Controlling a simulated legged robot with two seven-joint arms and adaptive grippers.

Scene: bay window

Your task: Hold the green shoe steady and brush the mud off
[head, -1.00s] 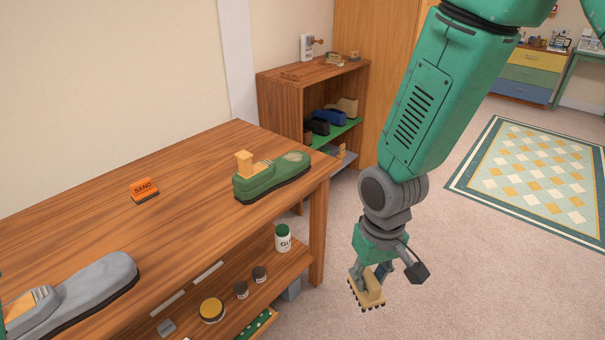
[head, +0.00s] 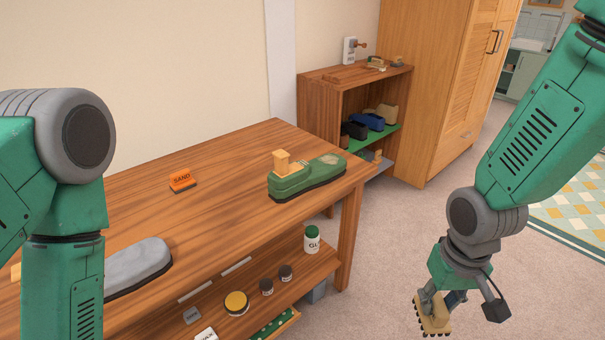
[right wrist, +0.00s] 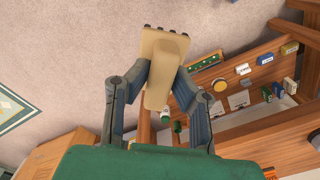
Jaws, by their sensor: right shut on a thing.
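The green shoe (head: 309,178) lies on the wooden table near its right end, with a brownish patch on its top toward the toe. No gripper touches it. My right gripper (head: 437,300) is off the table's right side, over the floor, shut on a tan brush (head: 432,318) with dark bristle tufts. The brush also shows in the right wrist view (right wrist: 160,70), held between both fingers (right wrist: 165,90). My left arm enters at the left of the head view; its gripper is out of the picture.
A grey shoe (head: 138,268) lies on the table's near left, partly behind my left arm. An orange sanding block (head: 182,181) sits further back. The lower shelf (head: 318,262) holds a white jar (head: 311,239) and small tins. A shoe rack (head: 322,105) stands behind. Floor on the right is clear.

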